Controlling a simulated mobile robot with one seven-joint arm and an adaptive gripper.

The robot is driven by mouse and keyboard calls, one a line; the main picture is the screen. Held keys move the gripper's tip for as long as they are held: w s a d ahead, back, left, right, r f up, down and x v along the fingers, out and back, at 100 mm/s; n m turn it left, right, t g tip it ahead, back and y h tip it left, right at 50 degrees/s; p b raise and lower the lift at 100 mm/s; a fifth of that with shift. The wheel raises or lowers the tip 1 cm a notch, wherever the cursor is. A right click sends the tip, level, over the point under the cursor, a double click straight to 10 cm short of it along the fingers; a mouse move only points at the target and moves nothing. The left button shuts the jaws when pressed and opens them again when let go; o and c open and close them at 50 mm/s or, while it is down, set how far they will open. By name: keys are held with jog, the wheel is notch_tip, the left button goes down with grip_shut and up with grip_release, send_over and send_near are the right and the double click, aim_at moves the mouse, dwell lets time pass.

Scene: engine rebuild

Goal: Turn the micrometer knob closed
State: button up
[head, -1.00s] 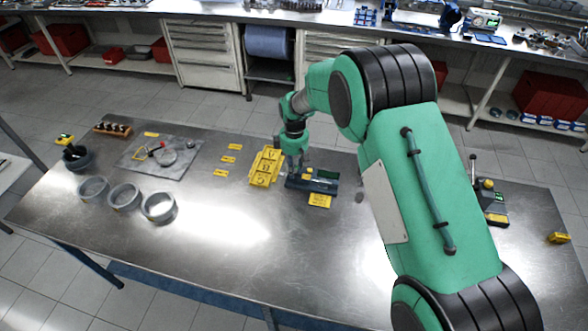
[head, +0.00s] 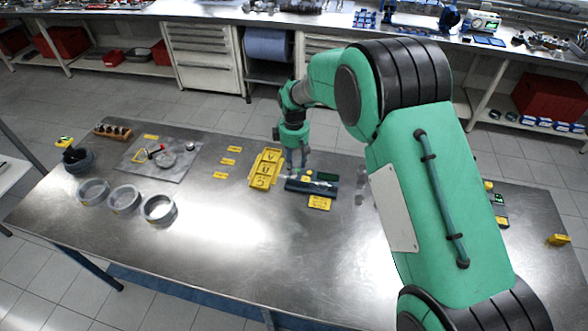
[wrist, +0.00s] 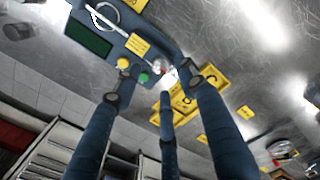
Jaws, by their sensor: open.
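The micrometer unit (head: 325,188), a dark blue-teal device, lies on the steel table just right of the yellow tray. In the wrist view, its blue body (wrist: 79,33) shows a dark green screen, a yellow and a green button, a silver ring and a thin rod. A small pale and reddish part (wrist: 159,66) sits close to the fingertips; I cannot tell clearly whether it is the knob. My gripper (head: 298,163) hangs over the unit's left end. Its three dark fingers (wrist: 155,78) are spread and hold nothing. Contact cannot be made out.
A yellow lettered tray (head: 264,169) stands left of the unit, and a yellow label (head: 319,202) lies in front. Three grey rings (head: 126,197) and a grey mat (head: 140,168) with small tools are further left. The front middle of the table is clear.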

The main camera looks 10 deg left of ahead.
aim_at(295, 173)
notch_tip(295, 173, up, 7)
jog(key=shift+r, duration=0.2)
dwell(0.3)
dwell(0.3)
jog(key=s+d+r+m+t+b, duration=0.15)
jog(key=s+d+r+m, duration=0.25)
jog(key=s+d+r, duration=0.5)
jog(key=s+d+r+m+t+b, duration=0.15)
jog(key=s+d+r+m, duration=0.25)
jog(key=d+r, duration=0.95)
jog(key=s+d+m+t+b, duration=0.1)
jog(key=s+d+m, duration=0.1)
jog(key=s+d, duration=0.3)
jog(key=s+d+f+m+b, duration=0.1)
jog(key=s+d+m, duration=0.2)
jog(key=s, duration=0.9)
jog(key=s+d+f+m+t+b, duration=0.1)
jog(key=s+d+m, duration=0.2)
jog(key=s+d, duration=0.5)
jog(key=shift+s+d+f+t, duration=0.25)
jog(key=shift+s+d+t, duration=0.05)
jog(key=shift+s, duration=0.45)
